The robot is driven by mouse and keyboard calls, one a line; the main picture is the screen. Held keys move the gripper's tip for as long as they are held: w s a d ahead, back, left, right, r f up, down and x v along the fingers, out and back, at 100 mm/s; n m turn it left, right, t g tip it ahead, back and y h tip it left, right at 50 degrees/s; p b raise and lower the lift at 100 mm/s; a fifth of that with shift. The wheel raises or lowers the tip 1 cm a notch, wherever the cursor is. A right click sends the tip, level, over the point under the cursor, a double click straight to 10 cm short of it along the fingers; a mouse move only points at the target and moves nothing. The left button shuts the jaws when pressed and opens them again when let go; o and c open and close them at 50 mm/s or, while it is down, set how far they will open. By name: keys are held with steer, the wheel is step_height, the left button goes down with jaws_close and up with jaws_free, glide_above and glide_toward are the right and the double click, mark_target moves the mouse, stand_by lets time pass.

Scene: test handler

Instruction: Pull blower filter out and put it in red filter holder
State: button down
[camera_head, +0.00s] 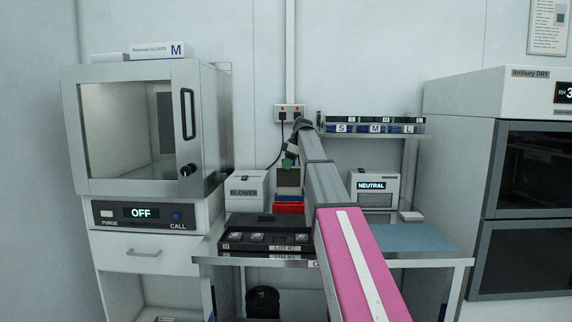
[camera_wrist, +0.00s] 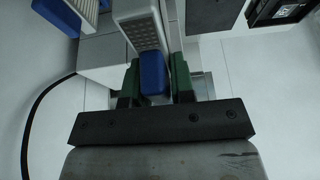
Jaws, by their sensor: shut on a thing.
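My gripper shows in the wrist view (camera_wrist: 154,82), its two green fingers shut on the blue tab of a pale filter (camera_wrist: 134,18) with a perforated face. The filter extends from the tab towards the top of that view. In the head view my gripper (camera_head: 289,160) is above the back of the bench, right of the white blower (camera_head: 246,192); the held filter is hard to make out there. The red filter holder (camera_head: 289,208) sits low on the bench, right of the blower, with a blue part behind it. Its inside is hidden.
A second ribbed pale piece with a blue end (camera_wrist: 62,14) is at the wrist view's upper left. A black cable (camera_wrist: 35,100) curves nearby. The NEUTRAL unit (camera_head: 374,190) stands right of my arm. Black trays (camera_head: 266,240) occupy the bench's front left.

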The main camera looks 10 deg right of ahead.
mark_target(288, 185)
steer(key=shift+f, duration=0.1)
stand_by(0.3)
steer(key=shift+f, duration=2.75)
steer(key=shift+f, duration=2.3)
steer(key=c, duration=0.9)
jaws_free()
steer(key=shift+d+r, duration=0.15)
steer(key=shift+r, duration=0.2)
steer(key=d, duration=0.4)
steer(key=s+d, duration=0.1)
steer(key=d, duration=0.3)
steer(key=s+d, duration=0.1)
steer(key=d, duration=0.3)
steer(key=shift+s+r, duration=0.15)
steer(key=shift+s, duration=0.1)
